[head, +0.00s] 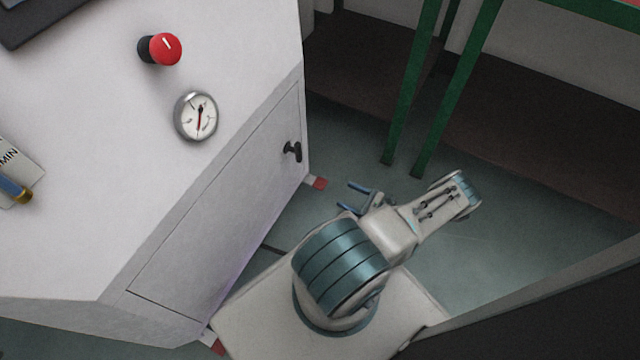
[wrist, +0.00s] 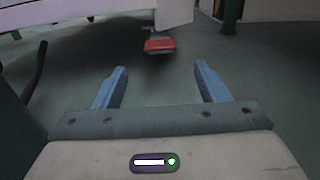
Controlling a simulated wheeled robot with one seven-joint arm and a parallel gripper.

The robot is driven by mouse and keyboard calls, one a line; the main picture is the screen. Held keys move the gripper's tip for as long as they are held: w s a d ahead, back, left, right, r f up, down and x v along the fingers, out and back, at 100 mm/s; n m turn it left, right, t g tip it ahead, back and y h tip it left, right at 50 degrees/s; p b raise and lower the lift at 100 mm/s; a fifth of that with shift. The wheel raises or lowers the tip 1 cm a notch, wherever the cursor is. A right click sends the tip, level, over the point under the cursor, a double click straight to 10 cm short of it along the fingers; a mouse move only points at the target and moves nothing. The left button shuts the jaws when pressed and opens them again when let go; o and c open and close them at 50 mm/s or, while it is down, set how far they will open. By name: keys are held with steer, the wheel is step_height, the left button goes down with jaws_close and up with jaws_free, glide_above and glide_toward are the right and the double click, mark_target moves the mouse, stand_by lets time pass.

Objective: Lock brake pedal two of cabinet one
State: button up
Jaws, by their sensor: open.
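The white cabinet (head: 225,195) fills the left of the head view. A red-tipped brake pedal (head: 319,183) sticks out low at its far corner. A second red pedal (head: 217,347) shows partly at the near corner, cut by my base. No number shows on either. My gripper (head: 353,198) is open and empty, low over the floor, to the right of the far pedal and apart from it. In the wrist view a red pedal (wrist: 160,45) under the cabinet's corner lies ahead, between and beyond the two blue fingers (wrist: 160,72).
The cabinet door has a black handle (head: 292,151). A red knob (head: 165,49) and a round gauge (head: 196,116) sit on the cabinet above. Green legs (head: 443,90) stand behind my arm. The grey floor (head: 345,140) between the far pedal and the legs is clear.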

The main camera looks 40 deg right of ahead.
mark_target(320, 183)
steer(key=b+x, duration=0.2)
steer(key=x, duration=0.9)
steer(key=shift+w+a, duration=0.2)
steer(key=shift+w, duration=0.1)
steer(key=shift+c, duration=0.4)
